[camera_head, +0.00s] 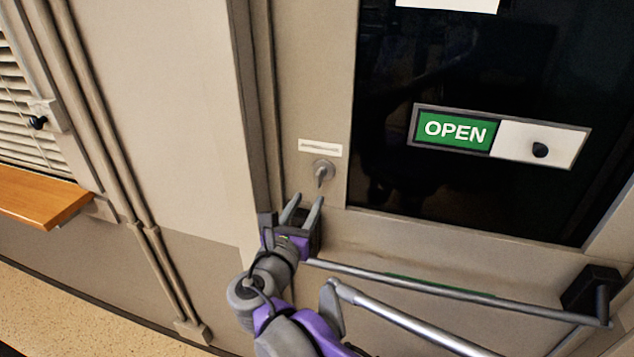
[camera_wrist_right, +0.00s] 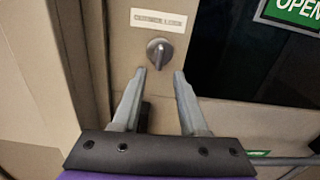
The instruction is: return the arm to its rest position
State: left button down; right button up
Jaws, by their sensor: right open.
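My right gripper (camera_head: 303,206) is open and empty in front of the door, just below a round metal lock with a thumb-turn (camera_head: 322,171). In the right wrist view the two fingers of the gripper (camera_wrist_right: 160,82) stand apart, with the lock (camera_wrist_right: 159,52) beyond and between their tips. The fingers appear apart from the lock. The purple and grey right arm reaches up from the bottom of the head view. My left gripper is not in view.
The door (camera_head: 400,238) has a dark glass pane and a sliding sign (camera_head: 455,131) reading OPEN on green. A metal push bar (camera_head: 450,290) crosses the door close to my arm. A wooden ledge (camera_head: 40,197) juts out at the left. Pipes (camera_head: 150,250) run down the wall.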

jog(key=s+d+f+m+g, duration=0.45)
jog(key=d+f+m, duration=0.2)
jog(key=d, duration=0.25)
jog(key=s+d+f+m+g, duration=0.3)
jog(key=s+d+f+m, duration=0.25)
jog(key=d+m, duration=0.3)
jog(key=s+d+f+m+g+y, duration=0.1)
jog(key=s+f+m+g+y, duration=0.3)
jog(key=s+f+m, duration=0.8)
jog(key=s+m+y, duration=0.1)
jog(key=s+m, duration=0.2)
jog(key=m, duration=0.3)
jog(key=shift+d+y+p, duration=0.25)
jog(key=shift+y+p, duration=0.05)
jog(key=shift+p, duration=0.05)
jog(key=shift+s+f, duration=0.1)
